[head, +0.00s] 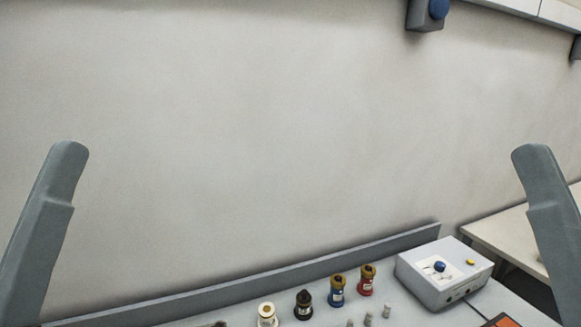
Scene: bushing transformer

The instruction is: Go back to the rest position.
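Only grey links of my two arms show, one at the left edge and one at the right edge, both rising upright with a slight tilt. Neither gripper is in view, so what they hold or how they stand is hidden. On the table's back part stand several bushings in a row: a white one (267,315), a black one (303,304), a blue one (337,290) and a red one (366,279). No gripper is seen touching them.
A white control box (444,274) with a blue knob stands right of the bushings. Small grey pegs (368,319) stand in front of them. A low grey ledge (250,289) runs behind. A second table (510,234) lies at right. A blue-knobbed box (427,14) hangs above.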

